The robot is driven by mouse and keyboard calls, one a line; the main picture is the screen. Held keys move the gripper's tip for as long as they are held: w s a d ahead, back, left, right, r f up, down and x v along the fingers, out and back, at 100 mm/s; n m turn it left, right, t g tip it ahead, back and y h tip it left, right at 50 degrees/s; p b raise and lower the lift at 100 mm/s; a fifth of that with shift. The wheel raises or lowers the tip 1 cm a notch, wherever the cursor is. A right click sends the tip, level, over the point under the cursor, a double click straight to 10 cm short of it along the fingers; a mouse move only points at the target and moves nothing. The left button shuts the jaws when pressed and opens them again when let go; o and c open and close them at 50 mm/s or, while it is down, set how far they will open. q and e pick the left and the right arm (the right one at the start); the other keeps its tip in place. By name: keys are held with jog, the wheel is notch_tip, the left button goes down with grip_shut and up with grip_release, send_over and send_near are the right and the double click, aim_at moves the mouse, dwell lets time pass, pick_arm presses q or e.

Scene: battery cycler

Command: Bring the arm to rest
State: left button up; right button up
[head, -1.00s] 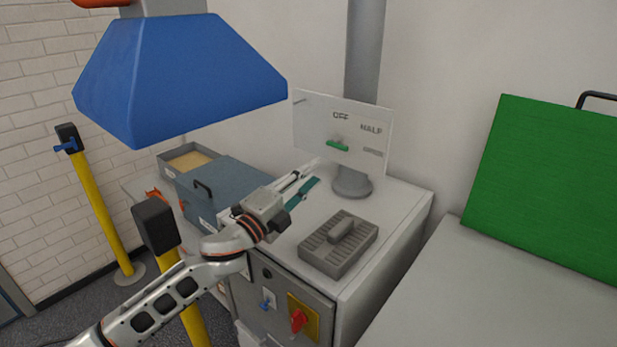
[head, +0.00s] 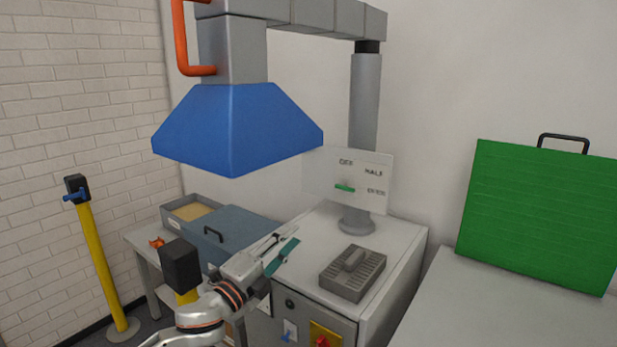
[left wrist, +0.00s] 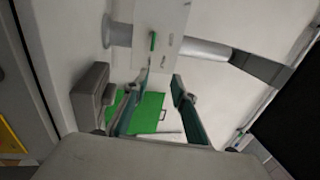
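My left arm comes in from the bottom left of the head view. Its gripper (head: 281,250) hangs over the left front part of the white cabinet top (head: 318,228). In the left wrist view the two teal-padded fingers (left wrist: 152,103) stand apart with nothing between them. The gripper is open and empty. My right gripper is not in view.
A grey slotted block (head: 368,277) lies on the cabinet top, right of the gripper. A blue hood (head: 235,130) hangs above. A grey-blue box (head: 232,228) stands left. Yellow posts (head: 101,265) stand at the left. A green case (head: 540,215) stands on the right bench.

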pick_arm(q)
jog(key=s+a+f+n+y, duration=0.2)
jog(key=s+f+n, duration=0.2)
jog(key=f, duration=0.4)
jog(key=s+a+f+n+g+y, duration=0.1)
jog(key=s+a+f+n, duration=0.1)
jog(key=s+f+n, duration=0.35)
jog(key=s+a+f+n+y, duration=0.2)
jog(key=s+f, duration=0.1)
jog(key=f, duration=0.6)
jog(key=s+a+f+n+g+y, duration=0.2)
jog(key=s+a+f+n, duration=0.2)
jog(key=s+f, duration=0.5)
jog(key=s+a+f+n+g+y, duration=0.2)
jog(key=s+a+f+n, duration=0.3)
jog(key=s+f, duration=0.4)
jog(key=s, duration=0.4)
jog(key=shift+a+f+g, duration=0.15)
jog(key=shift+a+g, duration=0.15)
jog(key=shift+a, duration=0.1)
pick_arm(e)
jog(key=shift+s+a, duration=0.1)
